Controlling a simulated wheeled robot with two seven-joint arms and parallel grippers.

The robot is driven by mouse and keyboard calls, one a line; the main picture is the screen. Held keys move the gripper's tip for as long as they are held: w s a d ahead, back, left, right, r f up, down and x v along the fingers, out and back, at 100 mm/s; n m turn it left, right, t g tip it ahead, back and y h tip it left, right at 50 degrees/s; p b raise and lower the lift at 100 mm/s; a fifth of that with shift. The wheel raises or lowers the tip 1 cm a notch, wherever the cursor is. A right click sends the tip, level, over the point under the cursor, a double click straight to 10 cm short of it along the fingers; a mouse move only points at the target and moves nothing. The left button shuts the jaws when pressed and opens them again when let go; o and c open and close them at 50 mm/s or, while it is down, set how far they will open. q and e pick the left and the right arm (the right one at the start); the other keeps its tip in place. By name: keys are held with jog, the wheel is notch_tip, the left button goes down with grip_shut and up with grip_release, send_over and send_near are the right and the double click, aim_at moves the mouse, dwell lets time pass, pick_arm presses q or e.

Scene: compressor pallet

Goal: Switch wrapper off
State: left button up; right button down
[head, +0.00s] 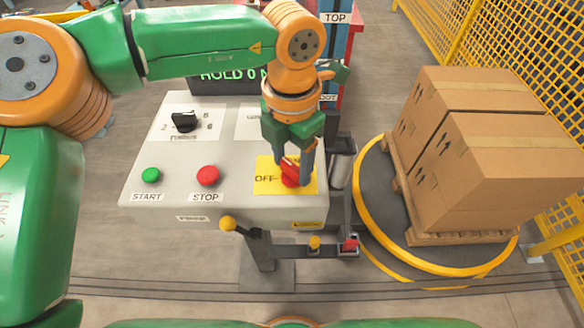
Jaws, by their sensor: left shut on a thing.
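The wrapper's control panel (240,190) is a light grey box standing in the middle of the head view. A red rotary switch (290,177) sits on a yellow plate (265,182) at the panel's right front, with "OFF" printed left of the switch. My left gripper (294,172) points down over the plate and is shut on the red switch. The fingers hide part of the switch and of the plate, so I cannot clearly tell the switch's exact angle. My right gripper is not in view.
The panel also has a green START button (151,175), a red STOP button (208,176) and a black selector knob (185,121). A dark display (225,82) stands behind. Cardboard boxes (500,160) sit on a pallet on the round turntable (372,205) at right, near yellow fencing (480,40).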

aim_at(291, 166)
pick_arm(q)
jog(key=n+b, duration=0.2)
jog(key=n, duration=0.2)
jog(key=shift+f+n+b, duration=0.1)
jog(key=shift+n+b, duration=0.2)
jog(key=n+b, duration=0.1)
jog(key=n, duration=0.3)
jog(key=shift+b, duration=0.4)
jog(key=shift+r+n, duration=0.2)
jog(key=shift+n, duration=0.2)
jog(key=o, duration=1.4)
jog(key=shift+f, duration=0.1)
jog(key=shift+c, duration=0.2)
notch_tip(291, 166, up, 7)
jog(key=shift+s+r+p, duration=0.1)
jog(key=shift+r+p, duration=0.05)
jog(key=shift+p, duration=0.5)
